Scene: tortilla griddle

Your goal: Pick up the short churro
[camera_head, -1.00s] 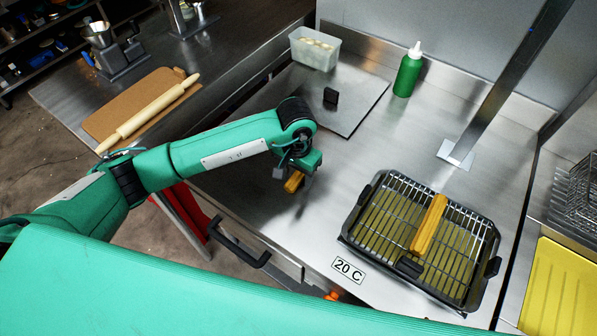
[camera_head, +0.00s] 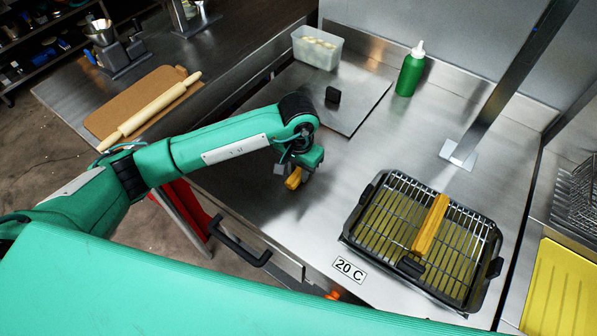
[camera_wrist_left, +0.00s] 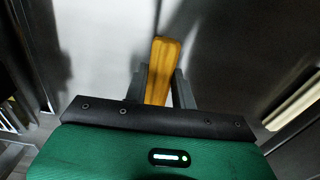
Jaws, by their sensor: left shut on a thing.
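The short churro (camera_head: 293,179), golden brown, is between the fingers of my left gripper (camera_head: 300,177), which is shut on it above the steel counter. In the left wrist view the churro (camera_wrist_left: 162,68) stands out between the two grey fingers (camera_wrist_left: 161,88), its far end past them. A longer churro (camera_head: 430,224) lies on the wire rack of a black tray (camera_head: 366,204) at the right. My right gripper is not in view.
A green squeeze bottle (camera_head: 410,70), a clear tub (camera_head: 316,48) and a flat griddle plate (camera_head: 352,117) are at the back. A rolling pin (camera_head: 148,112) lies on a brown board at the left. The counter between my left gripper and the tray is clear.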

